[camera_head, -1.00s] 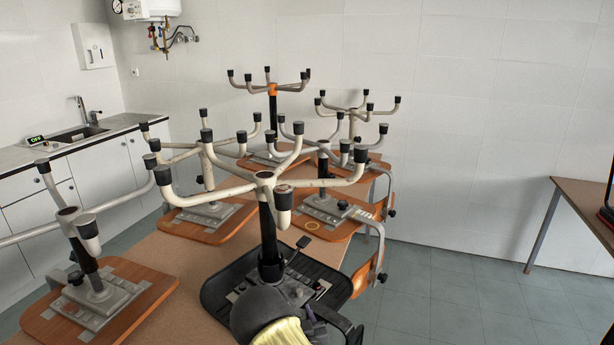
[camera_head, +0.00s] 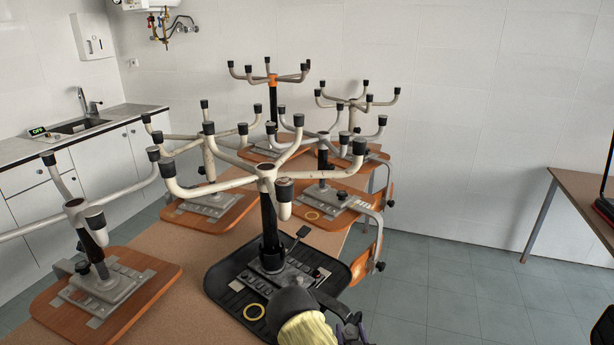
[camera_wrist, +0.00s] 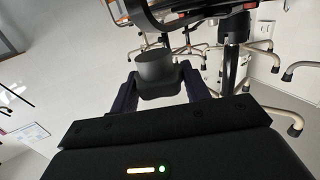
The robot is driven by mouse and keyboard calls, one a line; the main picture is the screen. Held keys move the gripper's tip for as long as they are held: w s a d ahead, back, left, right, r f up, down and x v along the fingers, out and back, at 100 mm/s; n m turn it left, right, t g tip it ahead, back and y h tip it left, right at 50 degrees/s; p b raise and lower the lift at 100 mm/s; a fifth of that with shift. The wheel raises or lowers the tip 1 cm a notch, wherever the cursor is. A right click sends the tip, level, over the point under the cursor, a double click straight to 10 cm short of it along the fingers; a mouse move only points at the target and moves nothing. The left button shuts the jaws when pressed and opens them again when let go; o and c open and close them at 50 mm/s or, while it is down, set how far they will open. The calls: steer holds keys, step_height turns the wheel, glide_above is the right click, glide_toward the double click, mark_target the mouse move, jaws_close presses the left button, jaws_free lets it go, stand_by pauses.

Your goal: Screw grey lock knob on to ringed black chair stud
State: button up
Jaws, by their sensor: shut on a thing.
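The black chair (camera_head: 225,290) lies upside down on the table, its seat marked with a yellow ring (camera_head: 254,312) near the front edge. Its grey mechanism plate (camera_head: 285,278) sits around the black column. I cannot make out the stud itself. In the wrist view my gripper (camera_wrist: 158,88) is shut on a dark grey knob (camera_wrist: 154,66), which stands up between the fingers. In the head view my arm hides the seat's front right, and the knob is out of sight.
Metal legs (camera_head: 200,190) spread above the black seat. The floor (camera_head: 450,300) to the right is clear up to another table (camera_head: 580,190).

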steer(key=shift+m+h, duration=0.3)
steer(key=shift+h, duration=0.2)
steer(key=s+d, duration=0.2)
steer(key=d, duration=0.1)
steer(key=shift+s+d+f, duration=0.15)
